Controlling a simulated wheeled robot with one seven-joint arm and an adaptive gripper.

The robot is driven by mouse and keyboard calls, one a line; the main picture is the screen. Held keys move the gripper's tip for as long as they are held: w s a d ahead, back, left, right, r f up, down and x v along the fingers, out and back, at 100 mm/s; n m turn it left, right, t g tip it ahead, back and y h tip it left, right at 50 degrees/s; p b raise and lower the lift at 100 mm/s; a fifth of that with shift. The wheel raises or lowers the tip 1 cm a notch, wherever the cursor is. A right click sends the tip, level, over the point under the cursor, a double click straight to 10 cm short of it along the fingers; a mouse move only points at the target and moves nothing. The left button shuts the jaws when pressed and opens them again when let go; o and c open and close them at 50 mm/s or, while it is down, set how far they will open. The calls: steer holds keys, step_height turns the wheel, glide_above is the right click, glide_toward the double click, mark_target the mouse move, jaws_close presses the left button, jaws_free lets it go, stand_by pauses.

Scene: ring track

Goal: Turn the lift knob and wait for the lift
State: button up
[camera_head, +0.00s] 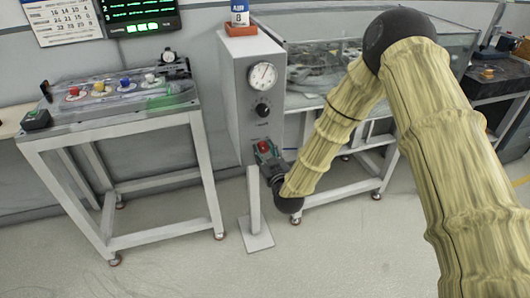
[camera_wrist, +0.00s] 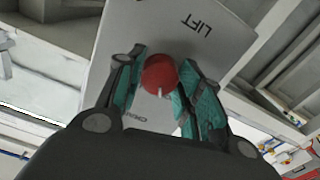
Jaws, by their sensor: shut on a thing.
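The lift knob (camera_wrist: 159,74) is red and round with a pale pointer line. It sits on a grey panel face marked LIFT (camera_wrist: 210,42) in the wrist view. My gripper (camera_wrist: 160,84) has its teal-padded fingers closed on the knob, one finger on each side. In the head view my gripper (camera_head: 266,152) is at the lower front of the grey control cabinet (camera_head: 234,95), and the red knob (camera_head: 264,146) shows between its fingers. The cabinet also carries a round white dial (camera_head: 263,77) with a red needle and a black knob (camera_head: 263,110) below it.
A wheeled bench (camera_head: 130,118) with coloured knobs stands at the left. A glass-walled tank table (camera_head: 440,50) stands behind my arm. A post on a floor plate (camera_head: 256,236) stands beneath my gripper. The front floor is clear.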

steer(key=shift+o, duration=0.2)
steer(key=shift+n, duration=0.3)
steer(key=shift+c, duration=0.2)
steer(key=o, duration=1)
steer(key=shift+o, duration=0.2)
steer(key=v, duration=1.2)
